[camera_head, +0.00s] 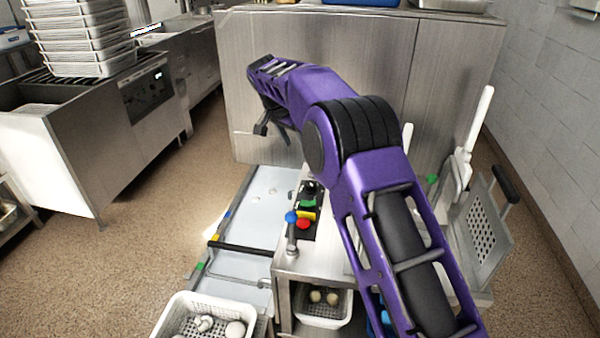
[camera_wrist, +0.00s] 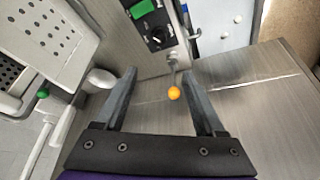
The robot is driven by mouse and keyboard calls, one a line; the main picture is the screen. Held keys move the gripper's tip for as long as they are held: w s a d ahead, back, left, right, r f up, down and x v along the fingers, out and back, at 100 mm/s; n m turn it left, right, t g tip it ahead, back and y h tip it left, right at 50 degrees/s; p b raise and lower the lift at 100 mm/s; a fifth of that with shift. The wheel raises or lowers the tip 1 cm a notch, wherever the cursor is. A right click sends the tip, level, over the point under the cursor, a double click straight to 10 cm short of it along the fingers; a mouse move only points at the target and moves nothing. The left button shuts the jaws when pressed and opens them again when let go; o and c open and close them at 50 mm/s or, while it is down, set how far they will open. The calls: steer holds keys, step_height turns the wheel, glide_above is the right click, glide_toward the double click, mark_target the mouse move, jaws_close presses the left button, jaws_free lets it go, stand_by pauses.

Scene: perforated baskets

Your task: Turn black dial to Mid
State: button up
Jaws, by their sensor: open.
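The black dial (camera_wrist: 157,39) sits on a dark control panel in the wrist view, below a green block; its markings are too small to read. In the head view the black dial (camera_head: 310,190) is at the far end of the panel, behind green, yellow and red parts. My gripper (camera_wrist: 159,71) is open and empty, its fingertips apart from the dial and on the near side of it in the wrist view. In the head view my gripper (camera_head: 262,127) is raised beyond the panel, near the steel cabinet.
A lever with an orange ball (camera_wrist: 174,93) shows between my fingers. A blue ball knob (camera_head: 291,217) stands beside the panel. A perforated white part (camera_wrist: 45,40) is at left in the wrist view. White baskets (camera_head: 322,307) with round items are low in front.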

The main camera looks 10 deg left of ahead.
mark_target(309, 184)
steer(key=x, duration=1.8)
steer(key=shift+s+a+f, duration=0.1)
steer(key=shift+s+f, duration=0.05)
steer(key=shift+s, duration=0.05)
jaws_close()
